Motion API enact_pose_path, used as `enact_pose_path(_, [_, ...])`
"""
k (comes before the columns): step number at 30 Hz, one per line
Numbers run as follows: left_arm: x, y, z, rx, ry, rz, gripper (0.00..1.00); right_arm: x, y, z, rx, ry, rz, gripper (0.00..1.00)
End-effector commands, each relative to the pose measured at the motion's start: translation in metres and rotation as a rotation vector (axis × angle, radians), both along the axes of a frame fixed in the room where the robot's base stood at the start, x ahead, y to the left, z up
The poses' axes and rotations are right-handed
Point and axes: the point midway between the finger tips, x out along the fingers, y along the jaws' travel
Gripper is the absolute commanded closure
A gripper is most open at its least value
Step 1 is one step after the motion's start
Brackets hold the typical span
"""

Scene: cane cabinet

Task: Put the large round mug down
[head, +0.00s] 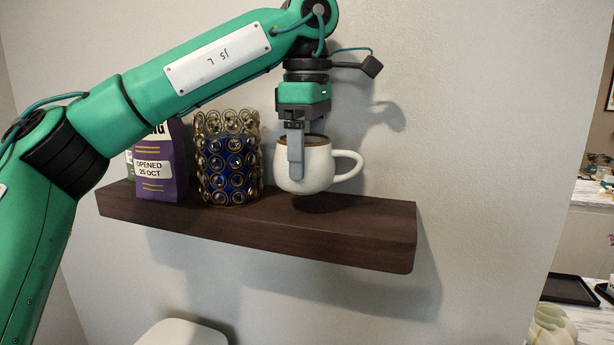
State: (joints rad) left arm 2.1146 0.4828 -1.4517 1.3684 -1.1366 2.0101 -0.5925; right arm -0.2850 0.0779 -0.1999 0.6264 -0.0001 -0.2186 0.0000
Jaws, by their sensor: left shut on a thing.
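The large round mug (319,171) is white with a brown rim and stands upright at the right part of a dark wooden wall shelf (330,233). Its handle points right. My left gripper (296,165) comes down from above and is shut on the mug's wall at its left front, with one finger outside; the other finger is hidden. The mug's base is at or just above the shelf top, with a shadow under it; I cannot tell whether it touches. My right gripper is not in view.
A blue jar with brass rings (229,165) stands left of the mug. A purple bag (160,170) labelled "OPENED 25 OCT" stands further left. The shelf's right end is bare. A black tray (569,289) lies on a counter at far right.

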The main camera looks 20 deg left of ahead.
Motion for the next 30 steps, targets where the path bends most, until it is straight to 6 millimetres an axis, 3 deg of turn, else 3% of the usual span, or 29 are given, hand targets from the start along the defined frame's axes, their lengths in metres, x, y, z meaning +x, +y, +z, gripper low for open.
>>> enact_pose_path(9, [0.0,0.0,-0.032,0.0,0.001,0.0,0.54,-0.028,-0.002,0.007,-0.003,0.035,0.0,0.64])
enact_pose_path(21, [0.0,0.0,-0.041,-0.001,-0.001,0.0,0.54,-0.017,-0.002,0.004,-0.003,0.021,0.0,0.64])
enact_pose_path(22, [0.0,0.0,-0.04,0.0,0.0,0.0,0.18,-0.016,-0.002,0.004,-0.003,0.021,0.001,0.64])
enact_pose_path(24, [0.0,0.0,-0.04,0.0,0.0,0.0,0.04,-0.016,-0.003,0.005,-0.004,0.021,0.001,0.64])
enact_pose_path(25, [0.0,0.0,-0.04,0.0,0.0,0.0,0.0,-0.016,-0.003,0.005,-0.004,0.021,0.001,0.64])
enact_pose_path(30, [0.0,0.0,-0.04,0.0,0.0,0.0,0.0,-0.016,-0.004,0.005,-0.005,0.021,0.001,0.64])
